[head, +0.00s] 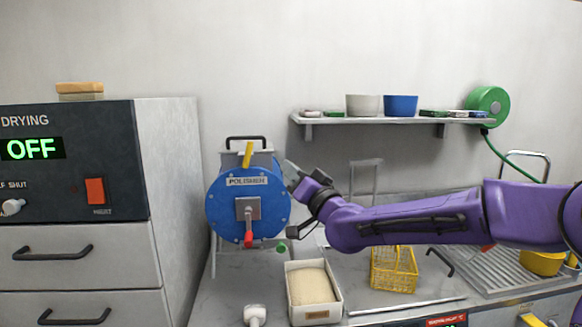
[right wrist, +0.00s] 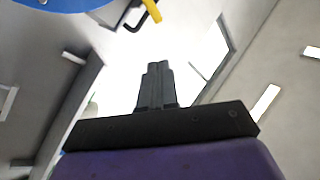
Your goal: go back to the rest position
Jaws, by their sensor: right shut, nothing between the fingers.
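My right arm is purple and reaches in from the right in the head view. My right gripper (head: 291,173) is raised beside the right edge of the blue polisher (head: 222,205). The picture does not settle whether it touches the polisher. In the right wrist view its fingers (right wrist: 157,72) are together with nothing between them. The polisher has a red-ended crank at its front and a yellow lever on top. Part of its blue face (right wrist: 70,3) shows at the top left of the right wrist view. My left gripper is not in view.
An open box with a tan filling (head: 313,287) stands on the counter below my right forearm. A yellow basket (head: 394,270) is right of it, under the arm. The drying cabinet (head: 75,160) is at the left, reading OFF. A wall shelf (head: 390,121) holds bowls above the arm.

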